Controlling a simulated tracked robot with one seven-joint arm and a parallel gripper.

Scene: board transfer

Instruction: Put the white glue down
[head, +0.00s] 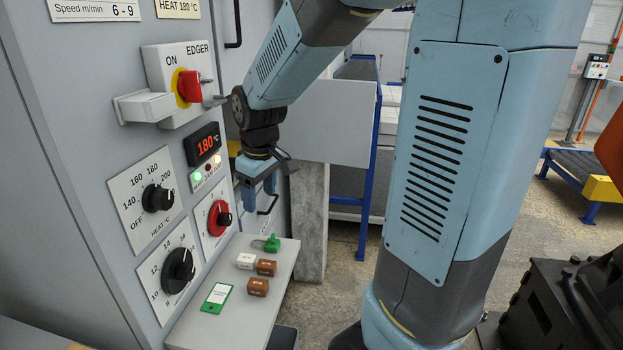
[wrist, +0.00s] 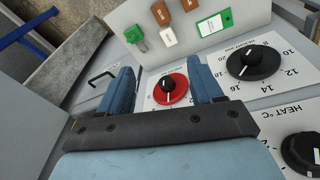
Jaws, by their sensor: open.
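A white block (head: 246,261), which looks like the white glue, rests on the light grey shelf (head: 232,325) of the machine. It also shows in the wrist view (wrist: 168,37) beside the brown blocks. My gripper (head: 258,193) is open and empty, above the far end of the shelf and close to the machine's panel. In the wrist view its two blue fingers (wrist: 162,88) stand apart, with the red dial (wrist: 168,89) seen between them. Nothing lies between the fingers.
Two brown blocks (head: 257,287), a green item (head: 272,243) and a green-edged card (head: 217,298) lie on the shelf. The panel carries a red switch (head: 189,87), a lit display (head: 202,144) and black dials (head: 158,198). The shelf's near end is clear.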

